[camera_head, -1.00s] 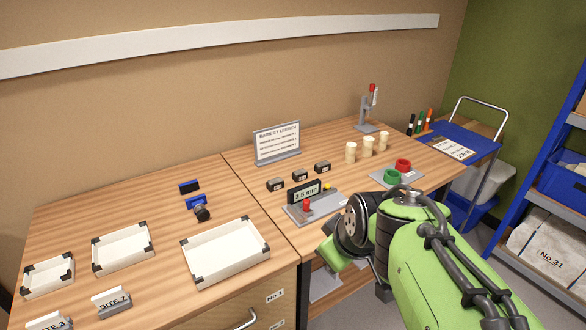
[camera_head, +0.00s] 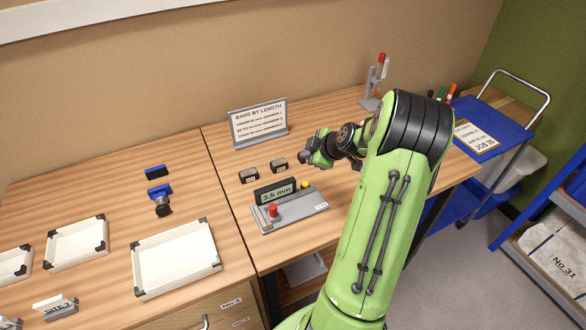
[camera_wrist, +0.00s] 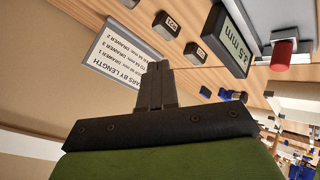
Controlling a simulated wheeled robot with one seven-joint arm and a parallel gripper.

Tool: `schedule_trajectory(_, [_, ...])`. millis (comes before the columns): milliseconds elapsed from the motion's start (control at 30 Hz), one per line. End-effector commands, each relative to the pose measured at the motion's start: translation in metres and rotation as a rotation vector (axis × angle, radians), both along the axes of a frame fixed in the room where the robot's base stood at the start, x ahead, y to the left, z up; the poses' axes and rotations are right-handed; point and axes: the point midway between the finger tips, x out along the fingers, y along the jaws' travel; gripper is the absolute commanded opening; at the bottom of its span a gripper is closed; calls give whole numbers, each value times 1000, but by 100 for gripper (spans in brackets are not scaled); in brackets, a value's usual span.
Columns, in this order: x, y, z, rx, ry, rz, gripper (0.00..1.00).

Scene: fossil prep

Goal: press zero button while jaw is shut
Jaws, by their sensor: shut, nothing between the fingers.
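The measuring gauge (camera_head: 300,213) is a grey base on the right-hand table, with a dark display (camera_head: 275,190) reading 3.5 mm. A red knob (camera_head: 273,210) stands at its front left and a yellow button (camera_head: 305,185) at its back right. I cannot tell from any label which is the zero button. The display (camera_wrist: 234,40) and red knob (camera_wrist: 281,54) also show in the wrist view. My gripper (camera_head: 304,160) is above the table, behind and above the gauge, apart from it. Its fingers (camera_wrist: 157,85) are together and empty.
Two small dark blocks (camera_head: 249,175) (camera_head: 279,165) lie behind the gauge. A sign (camera_head: 259,123) stands at the back. White trays (camera_head: 176,258) and a blue tool (camera_head: 161,198) are on the left table. My arm hides the table's right part.

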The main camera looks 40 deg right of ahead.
Motion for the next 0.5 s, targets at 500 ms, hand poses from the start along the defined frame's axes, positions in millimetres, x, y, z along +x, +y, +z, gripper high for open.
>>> schedule_trajectory(500, [-1,-2,-10,-2,-3,1,0])
